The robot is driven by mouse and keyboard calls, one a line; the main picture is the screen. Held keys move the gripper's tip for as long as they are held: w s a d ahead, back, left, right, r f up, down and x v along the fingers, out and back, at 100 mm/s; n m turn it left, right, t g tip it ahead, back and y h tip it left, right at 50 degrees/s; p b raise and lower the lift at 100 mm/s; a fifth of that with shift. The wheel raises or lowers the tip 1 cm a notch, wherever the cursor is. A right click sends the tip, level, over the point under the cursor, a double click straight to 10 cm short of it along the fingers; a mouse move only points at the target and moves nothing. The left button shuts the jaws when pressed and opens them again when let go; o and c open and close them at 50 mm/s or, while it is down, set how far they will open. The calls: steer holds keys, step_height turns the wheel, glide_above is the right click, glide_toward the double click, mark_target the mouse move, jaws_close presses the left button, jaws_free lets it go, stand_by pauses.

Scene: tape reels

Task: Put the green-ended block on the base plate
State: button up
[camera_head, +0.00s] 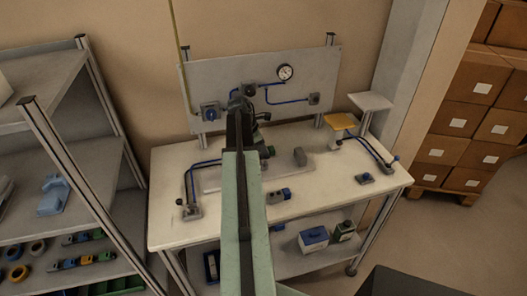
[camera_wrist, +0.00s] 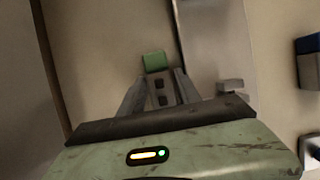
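In the wrist view my gripper (camera_wrist: 163,80) has its two grey fingers on either side of a dark grey block body with two dark recesses. The green end (camera_wrist: 153,62) of this green-ended block sticks out beyond the fingertips, so the gripper looks shut on it. In the head view my arm hides most of the gripper and block. The base plate (camera_head: 212,180) is a flat grey plate on the white table, partly behind my arm. Whether the block touches anything below cannot be told.
Blue pipes (camera_head: 190,185) rise at the table's left. A yellow-topped stand (camera_head: 341,121) is at the right. An upright panel (camera_head: 305,70) closes the back.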

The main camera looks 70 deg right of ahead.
steer(key=shift+r+p, duration=0.5)
steer(key=shift+p, duration=0.05)
steer(key=p+v, duration=1)
steer(key=v, duration=0.1)
steer(key=shift+r, duration=0.25)
steer(key=shift+o, duration=0.3)
steer(key=b+x, duration=0.1)
steer(key=x, duration=0.1)
steer(key=b+x, duration=0.1)
steer(key=b, duration=0.1)
steer(key=b+x, duration=0.1)
steer(key=x, duration=0.1)
steer(key=shift+s+a+f+b, duration=0.15)
steer(key=shift+a+f+b, duration=0.05)
steer(key=shift+f+b, duration=0.15)
steer(key=shift+d+r, duration=0.1)
steer(key=shift+r, duration=0.15)
steer(key=b+x, duration=0.3)
steer(key=x, duration=0.1)
steer(key=b+x, duration=0.3)
steer(key=b, duration=0.1)
steer(key=shift+d+f, duration=0.15)
steer(key=shift+f, duration=0.3)
steer(key=shift+r, duration=0.2)
jaws_close()
